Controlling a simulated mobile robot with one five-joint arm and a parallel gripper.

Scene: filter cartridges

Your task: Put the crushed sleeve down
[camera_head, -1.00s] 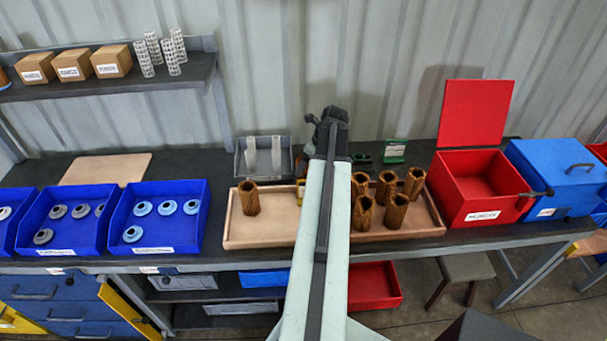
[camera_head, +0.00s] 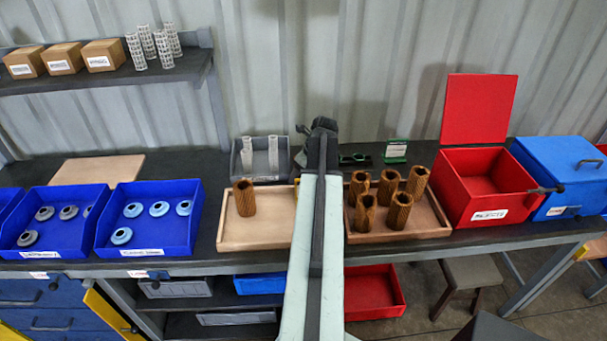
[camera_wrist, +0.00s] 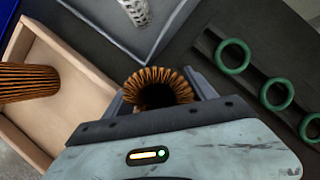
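My gripper (camera_wrist: 160,100) is shut on a brown pleated sleeve (camera_wrist: 152,76), whose dark open end shows between the fingers in the wrist view. The pleats look uneven; how far it is crushed cannot be told. In the head view my arm hides the held sleeve, and the gripper end (camera_head: 322,128) is above the rear of the bench. The tray (camera_wrist: 72,66) is at left in the wrist view.
A grey tray (camera_head: 262,178) with white mesh cores is behind the wooden tray. A black rack with green rings (camera_wrist: 235,56) is right of my gripper. An open red box (camera_head: 485,190) and a closed blue box (camera_head: 560,165) are at right. Blue bins (camera_head: 150,243) are at left.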

